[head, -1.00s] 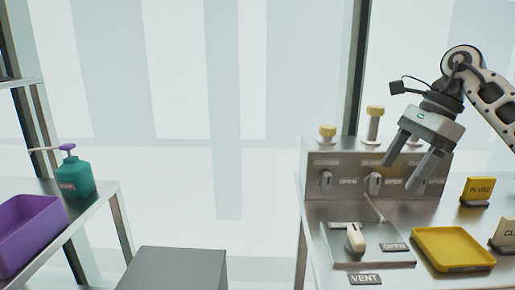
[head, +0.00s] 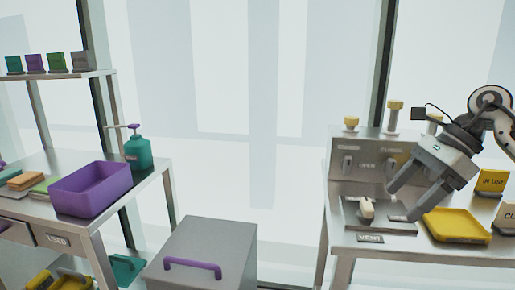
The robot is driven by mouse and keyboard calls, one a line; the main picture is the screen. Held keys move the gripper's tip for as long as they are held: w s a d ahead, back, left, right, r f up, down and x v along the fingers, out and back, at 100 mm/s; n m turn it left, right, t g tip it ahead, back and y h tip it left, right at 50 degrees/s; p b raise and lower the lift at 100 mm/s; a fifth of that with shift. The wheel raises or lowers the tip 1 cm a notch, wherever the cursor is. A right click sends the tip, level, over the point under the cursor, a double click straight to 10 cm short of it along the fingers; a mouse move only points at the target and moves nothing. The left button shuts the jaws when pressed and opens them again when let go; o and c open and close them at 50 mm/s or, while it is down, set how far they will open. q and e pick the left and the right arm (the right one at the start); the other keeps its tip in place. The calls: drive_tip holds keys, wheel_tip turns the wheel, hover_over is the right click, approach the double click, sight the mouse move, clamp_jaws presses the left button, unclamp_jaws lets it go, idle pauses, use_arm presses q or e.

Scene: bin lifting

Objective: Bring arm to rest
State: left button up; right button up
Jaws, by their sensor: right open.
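My right gripper (head: 398,204) comes in from the right in the head view. Its two fingers are spread and point down and to the left, with nothing between them. It shows in front of the grey valve panel (head: 341,178) and the small lever plate with a white-handled lever (head: 366,208). Whether a finger touches the plate I cannot tell. A yellow tray (head: 457,226) lies just right of the fingertips. My left gripper is not in view.
A grey box with a purple handle (head: 205,247) stands between the two tables. A purple bin (head: 92,189) and a green pump bottle (head: 138,150) are on the left table. An IN USE sign (head: 491,182) stands at the right.

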drive_tip(key=s+a+f+m+t+y, duration=0.1)
drive_tip(key=a+f+m+t+y, duration=0.2)
drive_tip(key=a, duration=0.4)
drive_tip(key=s+a+f+m+y, duration=0.1)
drive_tip(key=a+f+m+y, duration=0.1)
drive_tip(key=a+m+y, duration=0.5)
drive_tip(key=s+a+f+m+t+y, duration=0.2)
drive_tip(key=a+f+m+y, duration=0.1)
drive_tip(key=a, duration=0.5)
drive_tip(key=s+d+f+m+t+h, duration=0.25)
drive_tip(key=f+m+t+h, duration=0.4)
drive_tip(key=m, duration=0.75)
drive_tip(key=s+d+f+m+t+h, duration=0.1)
drive_tip(key=d+f+m+t+h, duration=0.2)
drive_tip(key=f+m+t+h, duration=0.75)
drive_tip(key=s+d+f+m+g, duration=0.1)
drive_tip(key=s+f+m+g, duration=0.8)
drive_tip(key=s+m+g, duration=0.3)
drive_tip(key=shift+f, duration=0.2)
drive_tip(key=shift+d, duration=0.1)
